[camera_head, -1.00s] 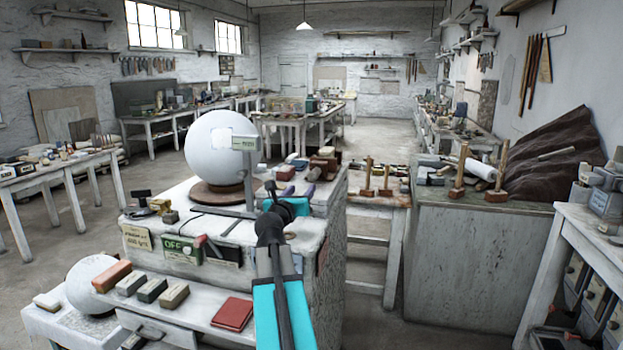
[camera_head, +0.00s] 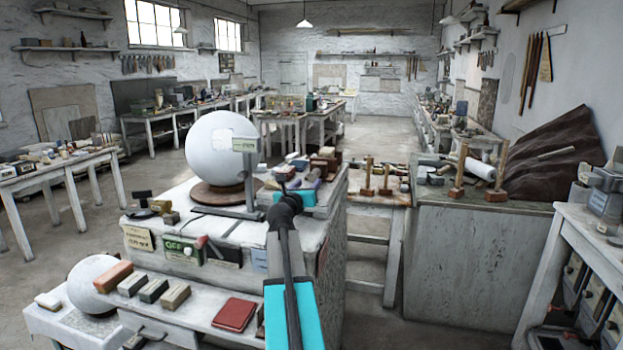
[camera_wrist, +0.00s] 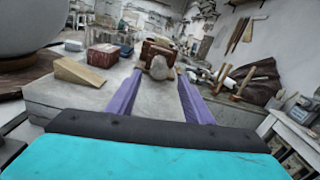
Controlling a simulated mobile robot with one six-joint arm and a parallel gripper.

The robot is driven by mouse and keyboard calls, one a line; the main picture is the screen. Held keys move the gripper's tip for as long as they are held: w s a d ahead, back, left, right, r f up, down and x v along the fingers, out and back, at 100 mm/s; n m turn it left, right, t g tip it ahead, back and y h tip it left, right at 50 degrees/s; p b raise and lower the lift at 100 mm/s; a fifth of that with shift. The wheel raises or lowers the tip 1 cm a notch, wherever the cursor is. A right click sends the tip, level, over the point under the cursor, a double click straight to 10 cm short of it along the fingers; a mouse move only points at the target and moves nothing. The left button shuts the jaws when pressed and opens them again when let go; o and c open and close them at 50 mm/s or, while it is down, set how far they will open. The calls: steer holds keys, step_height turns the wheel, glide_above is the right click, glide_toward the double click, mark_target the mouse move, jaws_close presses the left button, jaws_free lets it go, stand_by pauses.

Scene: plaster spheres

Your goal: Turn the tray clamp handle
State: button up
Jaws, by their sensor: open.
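My gripper (camera_head: 297,184) is over the right part of the plaster-covered block, to the right of the big white sphere (camera_head: 221,148). In the wrist view its two purple fingers (camera_wrist: 160,76) are spread apart with nothing held between them. A brown box and a grey lump show beyond the fingertips. I cannot tell for sure which part is the tray clamp handle. A black T-shaped handle (camera_head: 141,197) stands at the block's left corner, and a red-tipped lever (camera_head: 202,241) sits on its front by a green sign. Both are well left of my gripper.
A wooden wedge (camera_wrist: 79,70) and a red box (camera_wrist: 103,55) lie left of the fingers. A front shelf bears several bricks and a red book (camera_head: 234,314). A grey cabinet (camera_head: 470,265) stands right.

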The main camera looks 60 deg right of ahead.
mark_target(313, 178)
steer(key=shift+p+x, duration=0.65)
steer(key=shift+x, duration=2.75)
steer(key=shift+c, duration=0.5)
steer(key=c, duration=1)
